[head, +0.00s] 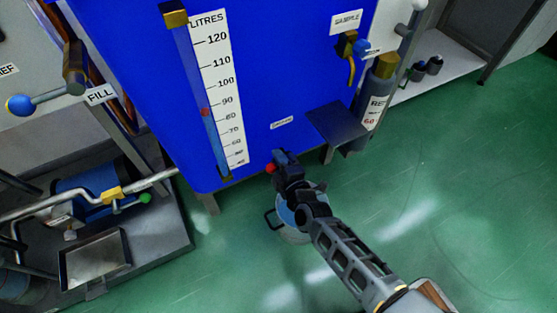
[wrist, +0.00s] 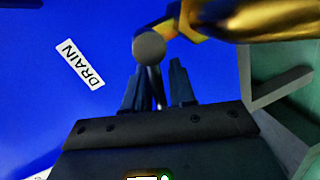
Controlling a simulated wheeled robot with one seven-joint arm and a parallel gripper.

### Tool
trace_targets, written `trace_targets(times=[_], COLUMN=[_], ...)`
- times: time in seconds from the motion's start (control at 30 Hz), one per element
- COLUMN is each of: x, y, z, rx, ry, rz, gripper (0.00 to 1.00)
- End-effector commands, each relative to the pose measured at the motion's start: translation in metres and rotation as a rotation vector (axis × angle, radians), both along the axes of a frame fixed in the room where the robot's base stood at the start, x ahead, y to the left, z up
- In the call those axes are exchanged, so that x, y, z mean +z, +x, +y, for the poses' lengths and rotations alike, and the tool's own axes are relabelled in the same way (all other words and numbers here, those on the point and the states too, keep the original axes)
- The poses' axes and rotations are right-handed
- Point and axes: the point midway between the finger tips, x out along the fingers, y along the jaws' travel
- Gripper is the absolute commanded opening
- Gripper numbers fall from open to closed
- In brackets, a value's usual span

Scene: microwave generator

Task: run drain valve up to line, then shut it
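The blue tank (head: 275,60) has a sight tube (head: 190,65) beside a white LITRES scale (head: 219,85). A red mark (head: 205,112) sits on the tube slightly below the 90 label. The drain valve shows in the wrist view as a brass body (wrist: 265,20) with a round knob (wrist: 149,47), which looks grey there. A red knob (head: 270,168) shows beside my gripper (head: 281,158) in the head view. In the wrist view, my gripper's fingers (wrist: 158,88) are apart, with a thin rod showing between them. Whether they touch it is unclear.
A DRAIN label (head: 282,122) is on the tank's lower front. A bucket (head: 293,222) stands on the floor below my gripper, partly hidden. A dark shelf (head: 338,122) juts out to the right. The green floor at right is clear.

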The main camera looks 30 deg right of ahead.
Motion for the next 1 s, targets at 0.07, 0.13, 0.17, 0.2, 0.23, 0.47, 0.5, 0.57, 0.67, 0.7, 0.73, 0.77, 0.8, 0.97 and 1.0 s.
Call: trace_targets(times=[0.07,0.13,0.17,0.2,0.23,0.47,0.5,0.57,0.67,0.7,0.73,0.77,0.8,0.97,1.0], x=[-0.0001,-0.0001,-0.0001,-0.0002,-0.0002,-0.0002,-0.0003,-0.0003,-0.0004,-0.0001,0.0002,0.0006,0.0006,-0.0005,-0.0021], y=[-0.0001,-0.0001,-0.0002,-0.0002,-0.0002,-0.0004,-0.0004,-0.0004,-0.0004,-0.0003,-0.0003,-0.0002,-0.0003,-0.0001,-0.0003], z=[-0.0001,0.0,-0.0001,0.0,0.0,0.0,-0.0001,-0.0001,-0.0001,0.0,-0.0001,-0.0003,-0.0005,-0.0009,-0.0009], rx=[0.0,0.0,0.0,0.0,0.0,0.0,0.0,0.0,0.0,-0.001,-0.001,-0.001,-0.002,-0.002,-0.002], ry=[0.0,0.0,0.0,0.0,0.0,0.0,0.0,0.0,0.0,-0.001,-0.004,-0.01,-0.022,-0.108,-0.133], rz=[0.0,0.0,0.0,0.0,0.0,0.0,0.0,0.0,0.0,0.0,0.001,0.001,0.003,0.005,0.006], gripper=[0.17,0.1,0.07,0.04,0.01,0.0,0.0,0.0,0.0,0.0,0.0,0.0,0.0,0.0,0.0])
